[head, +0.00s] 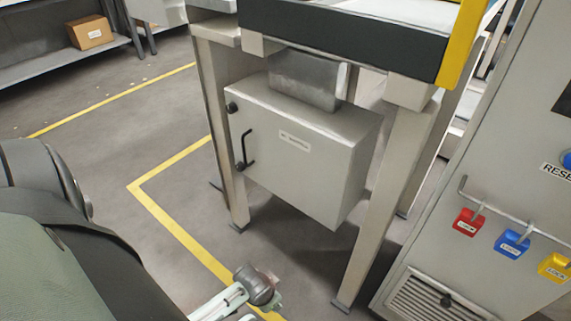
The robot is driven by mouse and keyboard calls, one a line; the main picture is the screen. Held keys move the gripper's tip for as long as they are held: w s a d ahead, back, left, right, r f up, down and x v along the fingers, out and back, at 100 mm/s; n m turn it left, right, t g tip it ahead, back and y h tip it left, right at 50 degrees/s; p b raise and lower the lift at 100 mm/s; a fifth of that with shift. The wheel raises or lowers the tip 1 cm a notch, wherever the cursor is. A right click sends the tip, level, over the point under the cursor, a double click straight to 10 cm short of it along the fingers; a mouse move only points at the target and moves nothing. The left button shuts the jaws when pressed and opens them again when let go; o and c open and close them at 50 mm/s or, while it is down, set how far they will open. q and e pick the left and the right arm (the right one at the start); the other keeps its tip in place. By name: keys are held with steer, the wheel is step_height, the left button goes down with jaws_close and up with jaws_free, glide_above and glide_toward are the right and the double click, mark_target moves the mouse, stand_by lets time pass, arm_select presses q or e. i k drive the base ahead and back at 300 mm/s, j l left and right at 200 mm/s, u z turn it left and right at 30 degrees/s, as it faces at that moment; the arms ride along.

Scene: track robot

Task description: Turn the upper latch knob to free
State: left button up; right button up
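The grey metal enclosure (290,165) hangs under a machine frame in the middle of the head view, its door shut. The dark upper latch knob (232,107) is at the top left of the door. A similar lower knob (240,166) sits below it. A black bar handle (248,147) stands beside the lower knob. Pale bars with a dark rounded end show at the bottom edge, apparently part of my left gripper (258,286). It is low and well apart from the enclosure, and its opening cannot be made out. My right gripper is not in view.
Frame legs (385,205) stand on both sides of the enclosure. A grey control cabinet (480,165) with red, blue and yellow padlocks on a rail stands at the right. Yellow floor lines (170,222) cross open floor at the left. A cardboard box (90,32) sits on a back-left shelf.

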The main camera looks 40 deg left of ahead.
mark_target(231, 108)
steer(key=j+u, duration=0.15)
steer(key=u, duration=1.35)
steer(key=i+j+z, duration=0.15)
steer(key=j, duration=0.2)
steer(key=j+z, duration=0.15)
steer(key=j, duration=0.2)
steer(key=i, duration=0.05)
